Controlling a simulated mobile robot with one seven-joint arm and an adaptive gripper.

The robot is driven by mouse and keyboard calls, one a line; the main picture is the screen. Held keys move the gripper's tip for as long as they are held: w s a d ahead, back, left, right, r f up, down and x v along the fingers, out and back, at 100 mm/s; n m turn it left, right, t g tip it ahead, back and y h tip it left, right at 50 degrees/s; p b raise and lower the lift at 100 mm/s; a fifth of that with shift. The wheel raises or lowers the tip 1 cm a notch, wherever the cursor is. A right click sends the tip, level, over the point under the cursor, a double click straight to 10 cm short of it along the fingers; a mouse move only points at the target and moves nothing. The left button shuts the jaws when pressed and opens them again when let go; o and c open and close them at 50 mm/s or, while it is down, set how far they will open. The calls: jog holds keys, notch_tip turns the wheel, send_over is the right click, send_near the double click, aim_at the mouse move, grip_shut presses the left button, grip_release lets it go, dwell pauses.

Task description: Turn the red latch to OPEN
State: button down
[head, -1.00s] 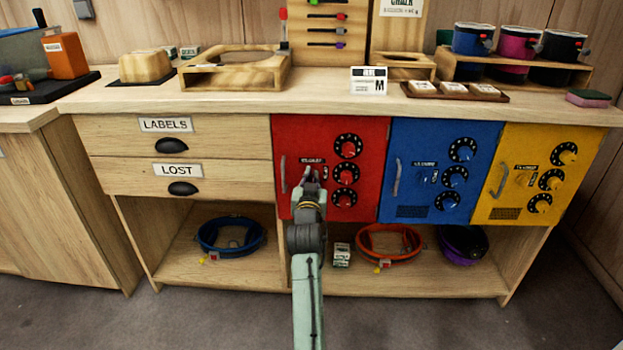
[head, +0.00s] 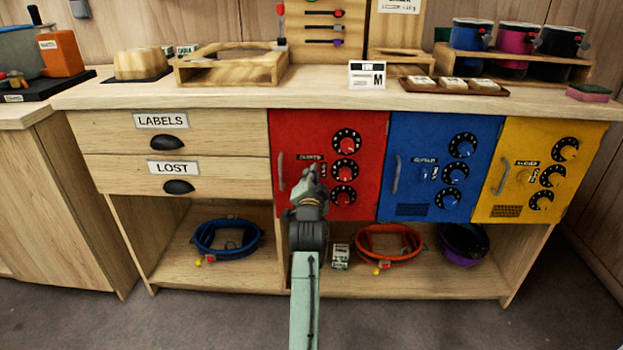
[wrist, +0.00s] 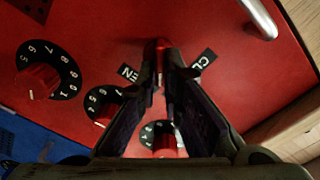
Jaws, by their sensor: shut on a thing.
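The red door (head: 300,135) has a bar handle on its left and three dials on its right. My gripper (head: 311,175) is in front of its middle and hides the latch in the head view. In the wrist view, my gripper (wrist: 161,68) is shut on the red latch (wrist: 162,46), which shows between the fingertips. A dark label ending in "EN" (wrist: 129,72) lies left of the fingertips and one starting with "CL" (wrist: 197,68) lies right. The latch's exact angle is hard to tell.
Red-centred dials (wrist: 38,82) sit close to my fingers, and the metal handle (wrist: 262,18) is at the upper right of the wrist view. The blue door (head: 430,130) adjoins on the right, drawers (head: 225,135) on the left.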

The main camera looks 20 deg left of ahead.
jog(key=shift+w+d+f+m+b, duration=0.15)
jog(key=shift+m+b, duration=0.4)
jog(key=shift+m, duration=1.35)
jog(key=shift+s+a+f+m+b, duration=0.1)
jog(key=shift+m+b, duration=0.4)
jog(key=shift+m, duration=1.4)
jog(key=c, duration=1.7)
grip_release()
